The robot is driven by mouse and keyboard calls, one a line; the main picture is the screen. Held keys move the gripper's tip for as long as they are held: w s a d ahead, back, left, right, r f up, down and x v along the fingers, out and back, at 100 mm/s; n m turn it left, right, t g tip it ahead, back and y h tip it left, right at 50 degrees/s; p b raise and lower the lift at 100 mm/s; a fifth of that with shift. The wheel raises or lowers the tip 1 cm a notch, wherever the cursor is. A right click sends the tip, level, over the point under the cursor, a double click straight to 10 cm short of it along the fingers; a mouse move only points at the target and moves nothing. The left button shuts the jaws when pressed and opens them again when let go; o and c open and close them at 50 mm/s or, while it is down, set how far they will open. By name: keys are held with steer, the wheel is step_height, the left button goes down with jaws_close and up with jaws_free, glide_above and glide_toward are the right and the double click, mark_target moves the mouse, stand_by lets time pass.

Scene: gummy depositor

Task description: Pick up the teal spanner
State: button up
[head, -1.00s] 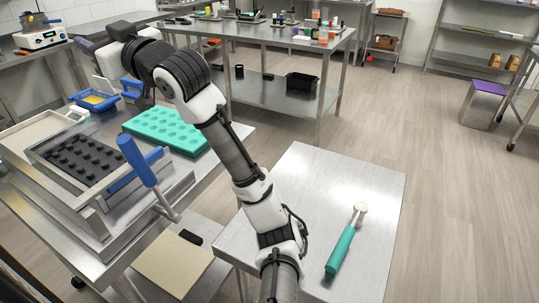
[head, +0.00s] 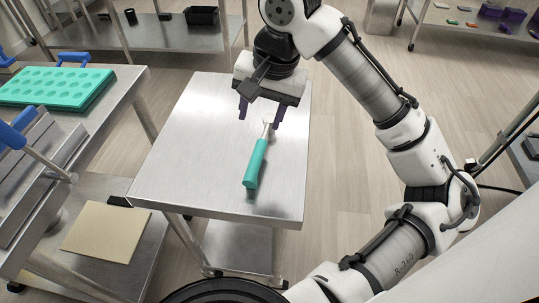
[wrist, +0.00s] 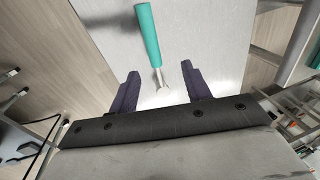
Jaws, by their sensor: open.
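The teal spanner (head: 257,160) lies on a small steel table (head: 180,150). Its teal handle points to the front and its metal head to the back. My gripper (head: 260,118) is open and empty, with its dark purple fingers pointing down over the head end of the spanner. In the wrist view the spanner's handle (wrist: 148,35) runs up to the top edge, and its metal head (wrist: 161,78) lies between the fingertips of my gripper (wrist: 161,78). The fingers look apart from the spanner. I cannot tell their exact height above the table.
A steel bench at the left holds a teal mould (head: 55,88) and a blue-handled machine (head: 22,135). A tan board (head: 105,232) lies on a lower shelf. The table around the spanner is clear.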

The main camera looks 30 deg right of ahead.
mark_target(256, 159)
steer(key=shift+g, duration=0.3)
steer(key=f, duration=0.8)
steer(key=shift+s+a+f, duration=0.15)
steer(key=shift+s+a, duration=0.05)
steer(key=shift+a, duration=0.15)
steer(key=shift+w+a+f, duration=0.1)
steer(key=shift+a+f, duration=0.05)
steer(key=shift+f, duration=0.8)
steer(key=shift+w+a+f, duration=0.15)
steer(key=shift+f, duration=0.85)
steer(key=shift+w+a+f, duration=0.1)
steer(key=shift+a+f, duration=0.05)
steer(key=shift+f, duration=0.8)
jaws_close()
